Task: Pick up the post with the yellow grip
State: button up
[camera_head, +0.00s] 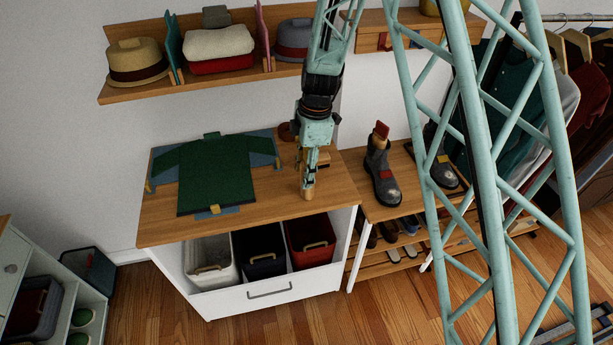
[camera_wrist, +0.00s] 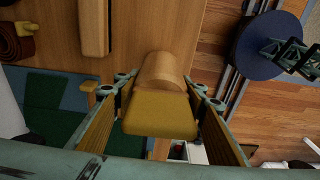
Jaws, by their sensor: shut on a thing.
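The post (camera_head: 308,191) is a short, round, pale wooden piece near the right front of the wooden tabletop (camera_head: 262,205). In the wrist view, the yellow grip (camera_wrist: 160,117) sits between my two fingers, with the wooden post end (camera_wrist: 160,69) beyond it. My gripper (camera_head: 309,180) points down over the tabletop and is shut on the post. In the wrist view, my gripper's fingers (camera_wrist: 166,98) flank the grip on both sides. The post's lower end appears at or very near the tabletop; I cannot tell whether it touches.
A green shirt (camera_head: 217,176) lies on a blue folding board (camera_head: 263,148) left of my gripper. Several bins stand below in the white drawer (camera_head: 268,292). A grey boot (camera_head: 381,172) stands on the shoe rack to the right. A shelf with hats (camera_head: 137,62) hangs behind.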

aim_at(305, 161)
jog(key=shift+r, duration=0.15)
jog(key=shift+r, duration=1.65)
jog(key=s+d+r+b, duration=0.1)
jog(key=s+d+b, duration=0.2)
jog(key=s, duration=1.1)
jog(key=d, duration=0.3)
jog(key=shift+s+r, duration=0.2)
jog(key=shift+s, duration=0.2)
